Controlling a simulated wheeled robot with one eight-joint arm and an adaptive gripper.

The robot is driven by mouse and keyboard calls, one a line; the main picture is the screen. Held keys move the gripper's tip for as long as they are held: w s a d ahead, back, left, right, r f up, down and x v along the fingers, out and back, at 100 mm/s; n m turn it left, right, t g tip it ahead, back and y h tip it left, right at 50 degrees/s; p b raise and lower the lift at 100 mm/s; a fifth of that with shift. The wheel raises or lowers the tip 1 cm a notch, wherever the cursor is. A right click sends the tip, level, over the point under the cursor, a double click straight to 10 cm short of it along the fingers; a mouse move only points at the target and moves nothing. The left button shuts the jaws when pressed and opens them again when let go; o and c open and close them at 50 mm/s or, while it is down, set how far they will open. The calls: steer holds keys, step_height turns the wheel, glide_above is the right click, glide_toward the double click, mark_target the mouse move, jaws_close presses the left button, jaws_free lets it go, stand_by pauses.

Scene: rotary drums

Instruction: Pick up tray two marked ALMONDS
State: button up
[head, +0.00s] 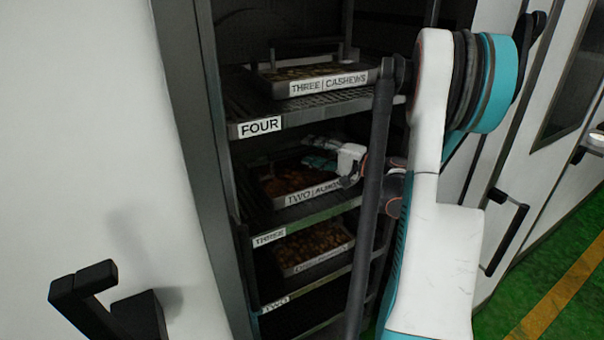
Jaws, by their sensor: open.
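The tray marked TWO and ALMONDS (297,197) sits on the shelf labelled THREE, inside the dark cabinet. It is a dark metal tray holding brown nuts, and the right end of its label is hidden behind my arm. My gripper (318,162) is inside the cabinet, over the rear right part of this tray. Its fingers point left and are open. The view is too small to tell whether a finger touches the tray or its contents.
A tray marked THREE and CASHEWS (350,82) sits on the shelf above, labelled FOUR (258,127). Another nut tray (322,262) is on the shelf below. A dark vertical bar (375,150) stands before the shelves. The open cabinet's left frame (197,130) is close.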

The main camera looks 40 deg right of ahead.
mark_target(306, 149)
steer(key=b+x, duration=0.1)
steer(key=x, duration=0.3)
steer(key=shift+s+a+f, duration=0.1)
steer(key=shift+f, duration=0.05)
steer(key=shift+c, duration=0.5)
jaws_close()
